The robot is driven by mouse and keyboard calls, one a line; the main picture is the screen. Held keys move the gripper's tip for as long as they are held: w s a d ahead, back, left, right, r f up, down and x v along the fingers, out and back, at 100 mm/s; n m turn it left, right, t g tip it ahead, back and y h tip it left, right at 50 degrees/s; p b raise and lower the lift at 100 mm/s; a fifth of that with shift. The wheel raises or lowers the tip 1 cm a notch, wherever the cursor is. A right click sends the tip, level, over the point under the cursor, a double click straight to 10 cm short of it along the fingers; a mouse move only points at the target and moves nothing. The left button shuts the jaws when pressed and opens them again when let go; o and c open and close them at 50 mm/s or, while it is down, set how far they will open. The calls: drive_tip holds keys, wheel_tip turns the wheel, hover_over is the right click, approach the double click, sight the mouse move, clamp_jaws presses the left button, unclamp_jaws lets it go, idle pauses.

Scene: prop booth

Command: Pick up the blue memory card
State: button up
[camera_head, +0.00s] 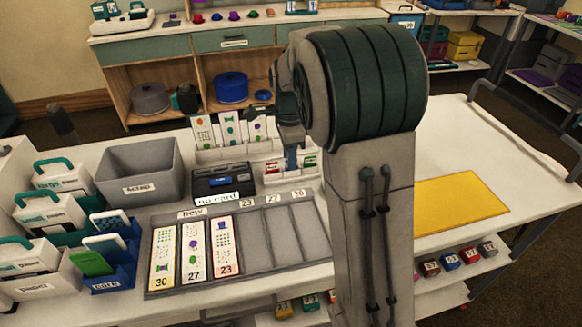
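My gripper (291,158) points down over a small white rack (290,179) near the middle of the table. A red-marked card (272,168) shows in the rack to its left and a green-marked card (310,162) to its right. A narrow blue-grey shape sits at the gripper's lower end, between these cards. I cannot tell whether it is a finger or the blue memory card, so I cannot clearly make out that card. My arm hides part of this area. The finger gap is too small and covered to read. A dark box (222,178) labelled "no card" stands left of the rack.
A grey tray (285,265) holds patterned strips in its left slots. A grey bin (142,165) and blue holder (120,262) stand left. A yellow mat (462,205) lies right, with bare table around it.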

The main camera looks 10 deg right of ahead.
drive_tip(key=shift+f, duration=0.55)
clamp_jaws()
drive_tip(key=shift+r, duration=0.1)
